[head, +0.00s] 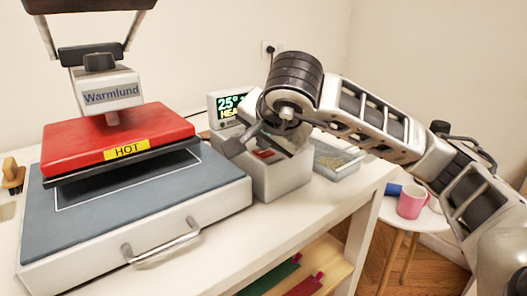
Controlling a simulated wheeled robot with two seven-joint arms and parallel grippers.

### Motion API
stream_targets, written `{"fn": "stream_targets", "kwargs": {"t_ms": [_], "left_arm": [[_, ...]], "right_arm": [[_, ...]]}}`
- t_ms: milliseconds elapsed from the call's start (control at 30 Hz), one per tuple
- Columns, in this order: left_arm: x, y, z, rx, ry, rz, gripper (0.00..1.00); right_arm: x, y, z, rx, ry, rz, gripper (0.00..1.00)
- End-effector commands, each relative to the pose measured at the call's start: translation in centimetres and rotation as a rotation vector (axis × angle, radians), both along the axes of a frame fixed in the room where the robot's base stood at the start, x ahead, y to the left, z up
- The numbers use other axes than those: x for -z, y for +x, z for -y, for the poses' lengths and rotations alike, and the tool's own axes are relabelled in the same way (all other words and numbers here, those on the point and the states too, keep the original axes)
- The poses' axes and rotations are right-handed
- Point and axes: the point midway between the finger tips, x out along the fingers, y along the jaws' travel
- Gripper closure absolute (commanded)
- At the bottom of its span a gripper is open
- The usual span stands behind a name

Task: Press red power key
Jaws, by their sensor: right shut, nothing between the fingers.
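The heat press (118,150), marked Warmlund, stands on the white table with its red top plate raised above the grey-blue bed. Its control box (282,181) is light grey and sits just right of the press. The red power key (266,154) shows on top of this box, partly covered by my right gripper. The display (231,105) behind reads 25° and part of a word starting HEA. My right gripper (236,147) is shut and empty, low over the box's left side, beside the red key. I cannot tell whether it touches the box. My left gripper is out of view.
A clear tray (335,160) lies right of the box. A pink mug (412,202) stands on a round stool at the right. A wooden-handled tool (12,176) is at the far left. The press's front handle (160,243) sticks out. Coloured items lie on a shelf below.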

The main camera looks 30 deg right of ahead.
Motion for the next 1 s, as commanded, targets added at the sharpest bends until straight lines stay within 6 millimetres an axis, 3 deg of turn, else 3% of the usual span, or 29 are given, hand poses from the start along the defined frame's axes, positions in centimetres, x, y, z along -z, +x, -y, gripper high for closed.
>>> {"fn": "stream_targets", "kwargs": {"t_ms": [1000], "left_arm": [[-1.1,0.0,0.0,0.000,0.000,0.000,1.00]], "right_arm": [[-1.5,0.0,0.0,-0.001,0.000,-0.002,1.00]]}}
